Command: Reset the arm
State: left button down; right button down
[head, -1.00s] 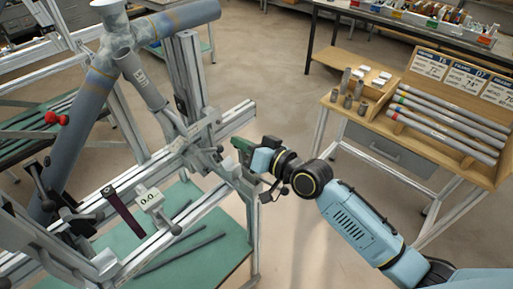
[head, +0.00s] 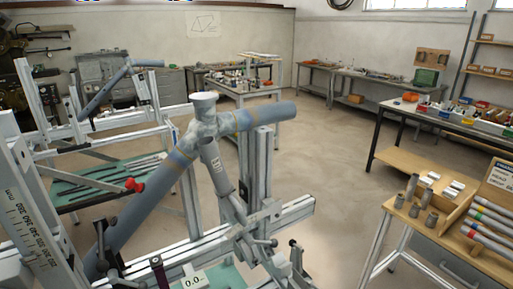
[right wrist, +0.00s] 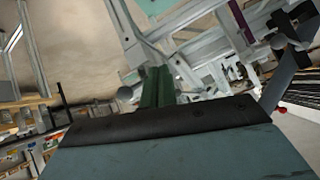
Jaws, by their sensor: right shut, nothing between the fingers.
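My right gripper (right wrist: 157,88) shows in the right wrist view. Its green fingers are together, with nothing seen between them. The pale blue and black wrist housing fills the bottom of that view. Aluminium frame-jig parts (right wrist: 200,60) lie just beyond the fingers; I cannot tell whether they touch. In the head view the jig (head: 265,175) holds a grey-blue tube joint (head: 205,125), with a long tube slanting down left and a short one going right. Neither arm shows in the head view, and my left gripper is in no current view.
A wooden-topped bench (head: 400,160) with short tubes, white blocks and long banded tubes stands at the right. A dark-topped table (head: 395,105) with bins is behind it. Another jig (head: 115,85) stands at the back left. Floor between the jig and right bench is clear.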

jog(key=s+d+f+g+h, duration=0.2)
jog(key=s+d+g+h, duration=0.15)
jog(key=s, duration=0.35)
jog(key=s+d+f+g+h, duration=0.2)
jog(key=s+d, duration=0.3)
jog(key=s, duration=0.2)
notch_tip(320, 180, down, 30)
jog(key=s+b, duration=0.1)
jog(key=b, duration=0.5)
jog(key=s+d+f+g+b, duration=0.2)
jog(key=s+f+b, duration=0.2)
jog(key=s+f, duration=1.2)
notch_tip(320, 180, down, 4)
jog(key=shift+s+f+b, duration=0.15)
jog(key=shift+s+b, duration=0.25)
jog(key=shift+d, duration=0.1)
